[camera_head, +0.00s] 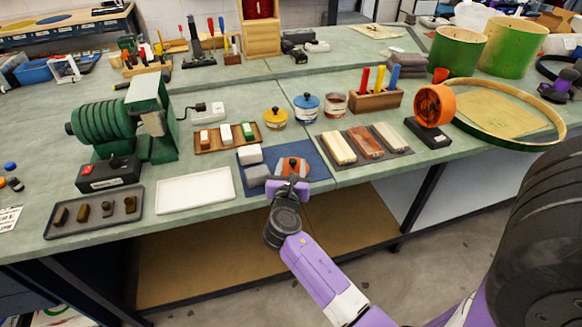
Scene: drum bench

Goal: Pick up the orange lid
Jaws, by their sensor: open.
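The orange lid (294,163) is round, with a dark knob-like part at its middle. It lies at the right part of the blue mat (313,158), near the front edge of the bench. Whether a tin stands under it is hard to tell. My gripper (290,180) is open at the lid's near side. It overlaps the lid's front in this view and hides part of it. I cannot tell whether the fingers touch the lid.
Grey and white blocks (256,175) sit left of the lid on the mat. Behind stand a yellow-lidded tin (276,117) and a blue-lidded tin (307,107). A tray of wooden strips (365,146) lies right. An empty white tray (195,190) lies left.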

